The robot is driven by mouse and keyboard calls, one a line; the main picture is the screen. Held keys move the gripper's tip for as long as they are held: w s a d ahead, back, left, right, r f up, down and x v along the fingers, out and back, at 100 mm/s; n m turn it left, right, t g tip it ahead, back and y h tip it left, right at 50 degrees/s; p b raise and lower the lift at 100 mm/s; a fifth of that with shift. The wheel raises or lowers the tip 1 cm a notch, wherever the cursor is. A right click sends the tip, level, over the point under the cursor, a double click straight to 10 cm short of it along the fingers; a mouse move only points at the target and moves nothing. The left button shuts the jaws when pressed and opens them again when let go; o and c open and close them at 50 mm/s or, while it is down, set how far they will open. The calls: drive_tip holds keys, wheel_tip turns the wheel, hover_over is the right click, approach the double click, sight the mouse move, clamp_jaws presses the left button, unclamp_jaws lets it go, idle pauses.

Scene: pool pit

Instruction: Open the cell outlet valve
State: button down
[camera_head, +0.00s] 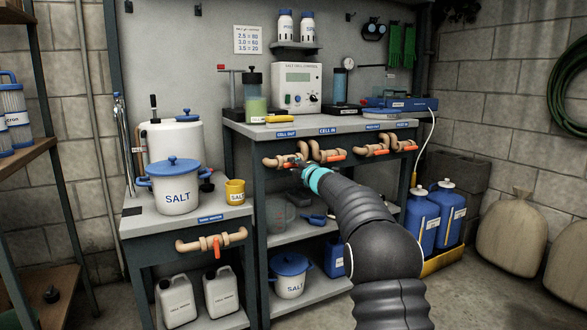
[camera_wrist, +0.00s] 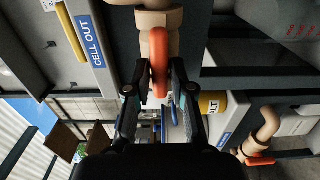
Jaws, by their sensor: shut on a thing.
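The cell outlet valve is a tan pipe fitting (camera_head: 272,162) under the blue CELL OUT label (camera_head: 286,134) on the bench's front edge. In the wrist view the same label (camera_wrist: 90,42) is beside the tan pipe (camera_wrist: 153,18). The valve's orange lever handle (camera_wrist: 158,50) runs down from the pipe, between my fingers. My gripper (camera_wrist: 156,88) is shut on this handle. In the head view my gripper (camera_head: 304,167) is at the valve and hides part of it. The handle's exact angle to the pipe is hard to tell.
Other orange-handled valves (camera_head: 372,150) line the bench front to the right. A lower valve (camera_head: 212,242) is on the side table, below a SALT pot (camera_head: 176,187). Blue canisters (camera_head: 422,218) stand right.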

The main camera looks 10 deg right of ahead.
drive_tip(key=shift+a, duration=0.1)
drive_tip(key=c, duration=1.1)
unclamp_jaws()
drive_tip(key=shift+a, duration=0.1)
drive_tip(key=shift+s, duration=0.1)
drive_tip(key=v, duration=1.2)
